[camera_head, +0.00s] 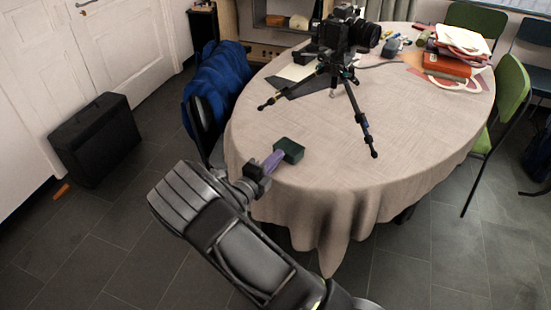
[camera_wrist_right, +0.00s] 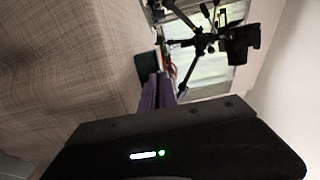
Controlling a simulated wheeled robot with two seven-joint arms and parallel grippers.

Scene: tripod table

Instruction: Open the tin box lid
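The tin box (camera_head: 289,150) is a small dark green box on the tablecloth near the table's front left edge. It shows partly in the right wrist view (camera_wrist_right: 146,65), behind my purple fingers. Its lid cannot be told apart from its body, so I cannot tell whether it is open. My right gripper (camera_head: 273,161) is low over the table edge, its purple fingers pointing at the box's left side. The fingertips are at or very near the box; contact is unclear. The fingers look close together in the right wrist view (camera_wrist_right: 158,92). My left gripper is not in view.
The round table (camera_head: 330,190) has a beige cloth. A camera on a small tripod (camera_head: 345,75) stands behind the box, its legs spread. Papers and a red-orange bag (camera_head: 445,66) lie at the back right. A chair with a blue jacket (camera_head: 215,85) stands at the left.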

